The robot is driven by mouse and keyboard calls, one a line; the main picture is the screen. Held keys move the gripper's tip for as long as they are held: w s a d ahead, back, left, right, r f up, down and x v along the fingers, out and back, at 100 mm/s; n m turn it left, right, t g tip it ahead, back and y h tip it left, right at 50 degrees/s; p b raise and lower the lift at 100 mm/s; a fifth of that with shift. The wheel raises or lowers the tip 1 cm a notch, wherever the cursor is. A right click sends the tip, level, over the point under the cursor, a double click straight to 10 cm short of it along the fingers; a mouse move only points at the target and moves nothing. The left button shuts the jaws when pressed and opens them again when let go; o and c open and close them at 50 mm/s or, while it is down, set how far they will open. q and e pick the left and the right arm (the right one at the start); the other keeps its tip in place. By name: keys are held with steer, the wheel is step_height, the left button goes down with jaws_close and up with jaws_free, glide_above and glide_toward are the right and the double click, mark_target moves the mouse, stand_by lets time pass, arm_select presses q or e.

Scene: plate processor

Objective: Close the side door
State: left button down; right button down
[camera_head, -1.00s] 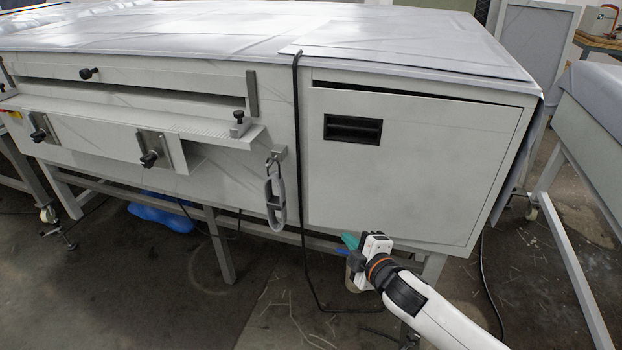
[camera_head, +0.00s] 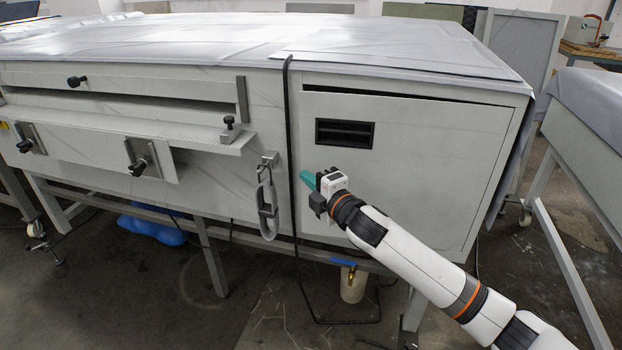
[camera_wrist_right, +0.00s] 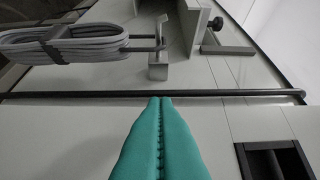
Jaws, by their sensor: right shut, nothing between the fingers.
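The side door (camera_head: 430,155) is the pale grey panel on the right part of the machine's front. It has a black recessed handle (camera_head: 345,133), which also shows at the lower right of the right wrist view (camera_wrist_right: 275,160). A dark gap runs along its top edge, and it looks slightly ajar. My right gripper (camera_head: 308,179) is in front of the door's left part, below the handle. Its teal fingers (camera_wrist_right: 160,140) are shut together and empty, pointing towards the black cable at the door's left side. I cannot tell whether they touch the panel. My left gripper is not in view.
A black cable (camera_head: 291,150) hangs down left of the door. A coiled grey cable (camera_head: 267,210) hangs on a bracket beside it. A ledge with black knobs (camera_head: 139,167) juts out at left. Another table (camera_head: 590,110) is at right.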

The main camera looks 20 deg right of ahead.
steer(key=shift+w+d, duration=0.35)
steer(key=shift+w, duration=0.3)
